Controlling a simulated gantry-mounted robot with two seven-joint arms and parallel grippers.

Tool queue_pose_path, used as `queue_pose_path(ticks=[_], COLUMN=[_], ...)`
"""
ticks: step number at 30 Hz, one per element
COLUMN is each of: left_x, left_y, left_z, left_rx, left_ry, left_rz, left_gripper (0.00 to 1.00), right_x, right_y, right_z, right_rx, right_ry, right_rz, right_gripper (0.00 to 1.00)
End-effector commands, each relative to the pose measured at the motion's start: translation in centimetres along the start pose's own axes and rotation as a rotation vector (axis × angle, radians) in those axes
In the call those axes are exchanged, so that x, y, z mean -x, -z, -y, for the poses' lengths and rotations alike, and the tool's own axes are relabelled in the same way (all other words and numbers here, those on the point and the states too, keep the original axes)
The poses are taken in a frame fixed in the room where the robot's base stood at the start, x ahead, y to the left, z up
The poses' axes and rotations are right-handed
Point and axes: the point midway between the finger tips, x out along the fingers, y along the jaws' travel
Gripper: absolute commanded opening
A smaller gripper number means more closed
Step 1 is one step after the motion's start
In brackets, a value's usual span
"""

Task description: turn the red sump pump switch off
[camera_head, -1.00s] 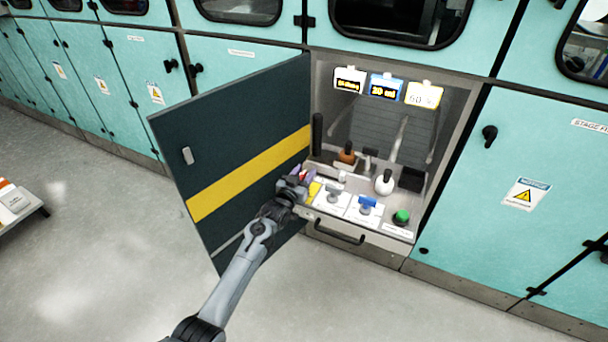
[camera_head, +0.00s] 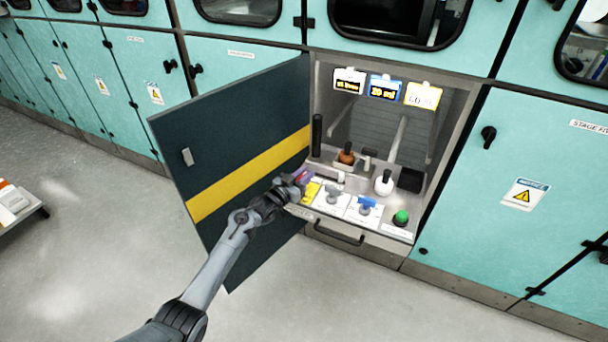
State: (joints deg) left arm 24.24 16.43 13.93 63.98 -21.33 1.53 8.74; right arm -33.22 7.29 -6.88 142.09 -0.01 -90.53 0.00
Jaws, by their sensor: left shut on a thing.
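My left gripper (camera_head: 293,183) is at the left end of the control panel, beside the open door. It is shut on the red sump pump switch (camera_head: 303,172), of which only a small red and purplish part shows above the fingers. The fingers and wrist hide most of the switch, so I cannot tell which way its handle points. My right gripper is not in view.
Right of the gripper are a grey valve handle (camera_head: 332,193), a blue handle (camera_head: 366,204), a green button (camera_head: 401,217), a white-based knob (camera_head: 384,185) and an orange-brown knob (camera_head: 347,155).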

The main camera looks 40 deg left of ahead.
Motion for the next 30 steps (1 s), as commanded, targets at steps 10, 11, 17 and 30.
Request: queue_pose_path(ticks=[10, 11, 17, 30], left_x=[0.0, 0.0, 0.1, 0.1], left_y=[-0.4, -0.4, -0.3, 0.0], left_z=[-0.2, -0.3, -0.5, -0.7], left_rx=[-0.003, -0.003, -0.002, 0.0], left_ry=[-0.257, -0.274, -0.366, -0.418], left_rz=[0.0, -0.001, -0.002, 0.0], left_gripper=[0.0, 0.0, 0.0, 0.0], right_x=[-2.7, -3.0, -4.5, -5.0], right_y=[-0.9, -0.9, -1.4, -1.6], right_z=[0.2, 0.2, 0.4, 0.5], right_rx=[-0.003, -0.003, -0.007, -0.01], right_ry=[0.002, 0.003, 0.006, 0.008], right_rz=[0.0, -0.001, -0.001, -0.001], right_gripper=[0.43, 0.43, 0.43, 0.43])
